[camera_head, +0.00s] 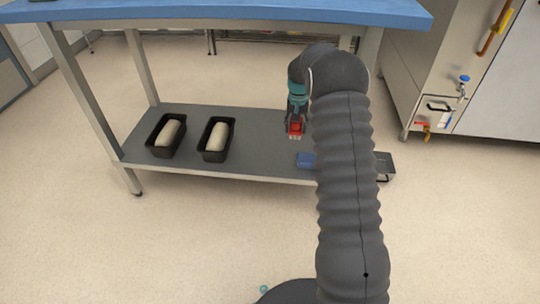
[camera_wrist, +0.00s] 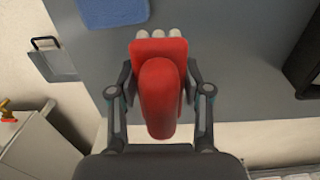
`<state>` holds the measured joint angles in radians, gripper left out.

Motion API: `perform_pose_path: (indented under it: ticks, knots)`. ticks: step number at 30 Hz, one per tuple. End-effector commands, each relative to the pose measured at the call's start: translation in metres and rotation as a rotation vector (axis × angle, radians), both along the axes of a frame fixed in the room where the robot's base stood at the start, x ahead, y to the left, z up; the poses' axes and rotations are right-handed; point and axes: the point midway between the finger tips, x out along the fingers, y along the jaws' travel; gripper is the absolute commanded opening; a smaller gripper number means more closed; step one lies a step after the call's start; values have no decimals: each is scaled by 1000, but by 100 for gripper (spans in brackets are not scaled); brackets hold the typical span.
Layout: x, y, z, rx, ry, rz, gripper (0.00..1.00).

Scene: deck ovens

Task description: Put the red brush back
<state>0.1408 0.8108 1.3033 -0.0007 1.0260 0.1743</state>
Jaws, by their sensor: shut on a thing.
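My gripper (camera_wrist: 160,90) is shut on the red brush (camera_wrist: 158,95). In the wrist view the brush lies between both fingers, its pale bristle tufts showing beyond its red head at the top. In the head view the red brush (camera_head: 295,128) hangs below my wrist, bristles down, over the right part of the grey lower shelf (camera_head: 255,163) of the blue-topped table. Whether the bristles touch the shelf cannot be told. My arm hides part of the shelf's right end.
A blue object (camera_head: 306,160) lies on the shelf near the brush, also in the wrist view (camera_wrist: 113,10). Two black loaf tins (camera_head: 154,149) (camera_head: 203,151) hold dough. The blue tabletop (camera_head: 200,12) is overhead.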

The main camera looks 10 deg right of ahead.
Motion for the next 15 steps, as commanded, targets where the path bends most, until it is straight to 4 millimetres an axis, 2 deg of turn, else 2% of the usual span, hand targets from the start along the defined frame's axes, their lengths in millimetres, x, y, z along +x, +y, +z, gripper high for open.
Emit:
perform_pose_path:
  ticks: [9, 15]
  knots:
    - [-24, 59, -39, 0, 4, 4, 16]
    - [-35, 88, -57, 1, 2, 3, 16]
